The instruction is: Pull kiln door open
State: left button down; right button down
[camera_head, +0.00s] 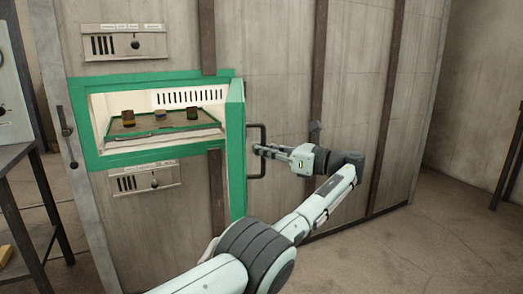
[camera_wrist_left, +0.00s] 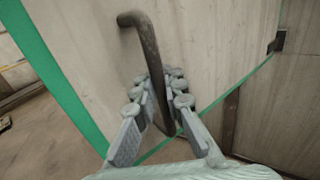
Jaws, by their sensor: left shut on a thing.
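The kiln door (camera_head: 236,160) stands swung open at the right side of the green-framed kiln opening (camera_head: 84,120), seen nearly edge-on with its green edge. Its dark bar handle (camera_head: 264,170) sticks out to the right of it. My left gripper (camera_head: 259,150) is shut on the handle. In the left wrist view the bent dark handle (camera_wrist_left: 145,45) runs down between the gripper's fingers (camera_wrist_left: 163,85), with the pale, green-bordered door face (camera_wrist_left: 90,50) behind it. My right gripper is not in view.
Inside the kiln a green-edged tray (camera_head: 170,127) carries several small dark vessels, including a brownish cup (camera_head: 128,118). Control panels (camera_head: 124,43) sit above and below the opening. A dark metal table (camera_head: 38,180) stands at the left. Open floor (camera_head: 440,235) lies at the right.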

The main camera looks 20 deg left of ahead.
pick_arm(q)
jog(key=shift+s+d+f, duration=0.15)
jog(key=shift+f, duration=0.25)
jog(key=c, duration=1.6)
grip_release()
jog(key=shift+r, duration=0.25)
jog(key=shift+r, duration=0.1)
